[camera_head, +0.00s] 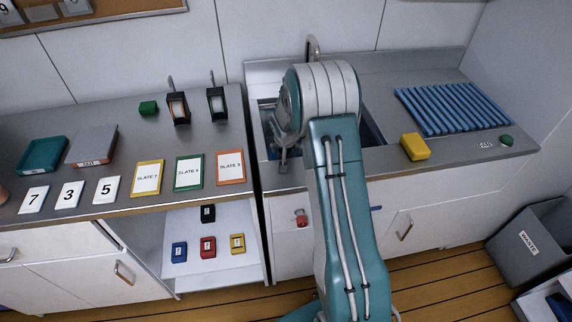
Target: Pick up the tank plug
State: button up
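I cannot identify the tank plug for certain. A small round green piece (506,140) lies on the right counter beside a small label. A small red piece (302,218) is on the cabinet front below the basin. The sunken basin (372,134) in the metal counter is mostly hidden behind my arm. My gripper (283,158) points down at the basin's left front side, beside the arm. Its fingertips are small and dark here, so I cannot tell whether it is open or holds anything.
A yellow block (414,147) and a blue slatted rack (453,108) are on the right counter. The left counter holds slates, number cards, trays and dark holders (178,108). Several small coloured blocks sit on the open shelf (215,268). A grey waste bin (530,243) stands at right.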

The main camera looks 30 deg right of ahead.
jog(key=shift+a+r, duration=0.1)
jog(key=shift+a, duration=0.4)
jog(key=c, duration=1.3)
jog(key=shift+d, duration=0.2)
